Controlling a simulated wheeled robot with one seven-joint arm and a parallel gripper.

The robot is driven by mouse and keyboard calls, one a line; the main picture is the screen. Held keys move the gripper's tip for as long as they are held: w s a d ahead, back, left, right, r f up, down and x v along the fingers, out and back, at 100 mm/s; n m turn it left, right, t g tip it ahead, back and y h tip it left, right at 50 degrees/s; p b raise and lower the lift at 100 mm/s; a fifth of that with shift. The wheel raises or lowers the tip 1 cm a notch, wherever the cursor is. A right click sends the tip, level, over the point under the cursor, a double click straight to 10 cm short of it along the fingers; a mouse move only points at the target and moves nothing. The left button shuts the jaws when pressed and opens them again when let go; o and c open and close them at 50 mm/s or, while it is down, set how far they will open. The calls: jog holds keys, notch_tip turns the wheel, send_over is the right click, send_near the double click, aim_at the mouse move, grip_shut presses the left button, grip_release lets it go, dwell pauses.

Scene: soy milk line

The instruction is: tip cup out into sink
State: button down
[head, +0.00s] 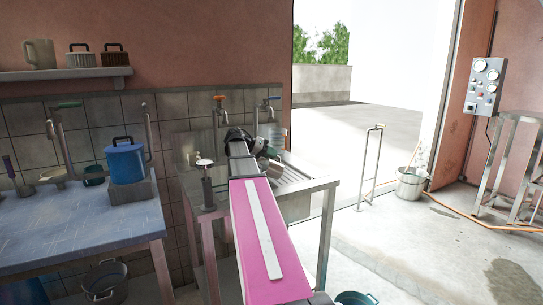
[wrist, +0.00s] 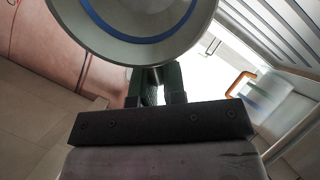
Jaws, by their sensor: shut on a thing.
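My gripper (wrist: 158,88) has dark green fingers, shut on the cup (wrist: 135,45). The cup is a round grey-white vessel with a blue ring, large at the top of the wrist view. I cannot tell how far it is tilted or what is inside. In the head view my gripper (head: 264,148) is small, at the far end of my pink arm, above the steel sink unit (head: 318,186). The cup is mostly hidden or too small to make out there. My arm hides part of the sink, including much of its basin.
Taps with an orange handle (head: 220,98) and a blue handle (head: 271,99) stand behind the sink. A clear jug with an orange handle (wrist: 268,98) is right of the cup in the wrist view. A blue pot (head: 126,163) stands on the left counter.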

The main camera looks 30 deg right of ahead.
jog(key=shift+a, duration=0.1)
jog(key=h, duration=0.1)
jog(key=a+h, duration=0.1)
jog(key=a+g+h, duration=0.1)
jog(key=shift+w+f, duration=0.35)
jog(key=shift+f, duration=0.05)
dwell(0.6)
jog(key=shift+w+a+f+g+h, duration=0.1)
jog(key=shift+w+a+g+h, duration=0.15)
jog(key=shift+a+h, duration=0.5)
jog(key=shift+w+a+g+h, duration=0.15)
jog(key=shift+a+g+h, duration=0.25)
jog(key=shift+h, duration=0.65)
jog(key=shift+a, duration=0.1)
jog(key=shift+w+a+g+h, duration=0.25)
jog(key=shift+a+h, duration=0.2)
jog(key=shift+h, duration=0.25)
dwell(0.3)
